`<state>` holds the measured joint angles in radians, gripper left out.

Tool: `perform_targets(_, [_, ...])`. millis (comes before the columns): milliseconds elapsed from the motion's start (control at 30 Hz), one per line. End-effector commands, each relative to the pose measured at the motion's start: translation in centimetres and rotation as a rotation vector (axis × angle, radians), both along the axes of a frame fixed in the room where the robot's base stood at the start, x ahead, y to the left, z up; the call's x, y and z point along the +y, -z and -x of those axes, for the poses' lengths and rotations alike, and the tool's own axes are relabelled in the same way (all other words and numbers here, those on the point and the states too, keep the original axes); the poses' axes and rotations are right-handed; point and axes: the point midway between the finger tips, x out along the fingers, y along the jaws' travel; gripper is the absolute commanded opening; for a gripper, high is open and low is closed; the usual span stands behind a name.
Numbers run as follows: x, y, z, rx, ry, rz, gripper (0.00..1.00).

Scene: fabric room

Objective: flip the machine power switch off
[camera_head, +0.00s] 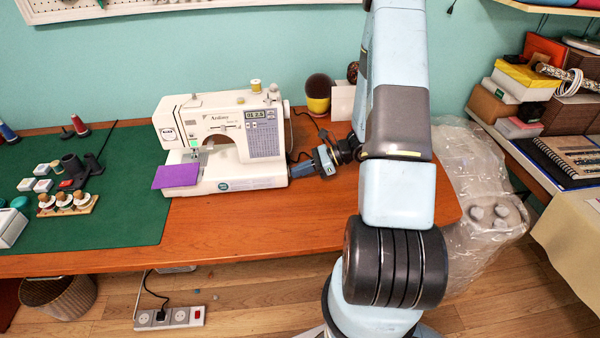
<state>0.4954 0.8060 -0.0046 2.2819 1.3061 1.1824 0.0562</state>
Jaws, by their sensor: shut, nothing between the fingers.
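The white sewing machine (225,138) stands on the wooden table, with a lit green display and a purple cloth at its left end. My gripper (291,170) is shut and empty at the machine's lower right side, by its right end face. The power switch cannot be made out; that side of the machine is turned away and partly covered by my gripper. Whether my fingertips touch the machine cannot be told.
A green cutting mat (90,220) with spools and small boxes covers the table's left part. A yellow pot (318,98) and a white card (343,102) stand behind my wrist. A power strip (170,317) lies on the floor. The table front is clear.

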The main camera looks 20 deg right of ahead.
Motion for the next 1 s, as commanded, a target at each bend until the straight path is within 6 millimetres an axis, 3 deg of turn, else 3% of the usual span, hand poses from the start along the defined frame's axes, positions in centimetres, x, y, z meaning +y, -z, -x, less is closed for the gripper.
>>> perform_targets(633, [-0.3,-0.9,0.1,-0.001,-0.002,-0.002,0.0])
perform_targets(867, [-3.4,-1.4,0.5,-0.001,-0.006,-0.001,0.0])
perform_targets(1000, [-5.9,-2.6,1.2,-0.003,-0.006,0.0,0.0])
